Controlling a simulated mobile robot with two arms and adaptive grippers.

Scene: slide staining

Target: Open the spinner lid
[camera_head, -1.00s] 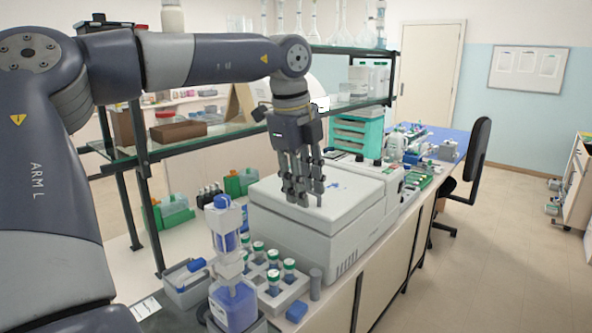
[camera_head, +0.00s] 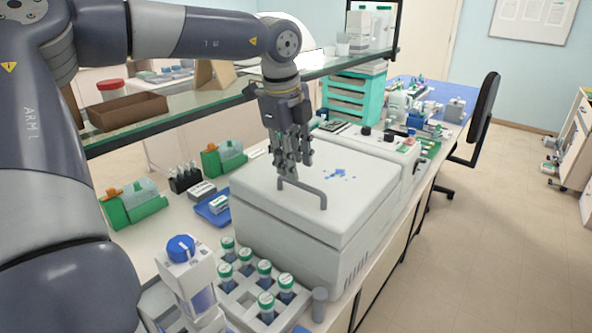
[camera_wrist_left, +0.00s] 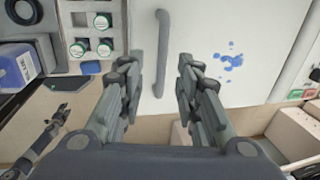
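The spinner (camera_head: 300,258) is a large pale grey box on the bench, and its flat lid (camera_head: 352,205) is down. A grey bar handle (camera_head: 303,190) stands near the lid's front edge. Blue stains mark the lid. My left gripper (camera_head: 292,172) is above the lid, just behind the handle in the head view, pointing down. My right gripper is not in view.
A rack (camera_head: 238,293) of green-capped tubes and a blue-capped bottle (camera_head: 182,250) stand in front of the spinner. Green holders (camera_head: 135,205) are to its left. A glass shelf (camera_head: 225,100) runs behind my left arm.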

